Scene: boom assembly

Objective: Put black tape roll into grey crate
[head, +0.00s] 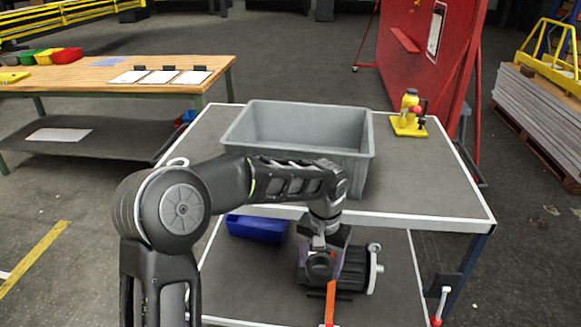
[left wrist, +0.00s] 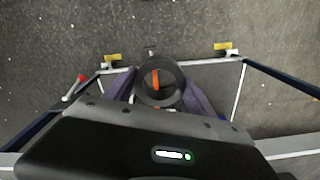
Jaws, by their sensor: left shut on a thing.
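The black tape roll (left wrist: 160,97) is a dark ring between the fingers of my left gripper (left wrist: 160,90) in the left wrist view. The fingers are shut on it, and an orange strip shows through its hole. In the head view my left gripper (head: 322,268) points down in front of the upper table's front edge, below the top's level; the roll is hard to make out there against dark parts. The grey crate (head: 310,146) stands on the tabletop behind my left arm, its open top facing up. The arm covers part of its lower front. My right gripper is not in view.
A yellow bottle jack (head: 409,118) stands right of the crate on the grey table (head: 430,185). The lower shelf (head: 250,290) holds a blue bin (head: 256,228) and a dark motor-like machine (head: 360,268) near my gripper.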

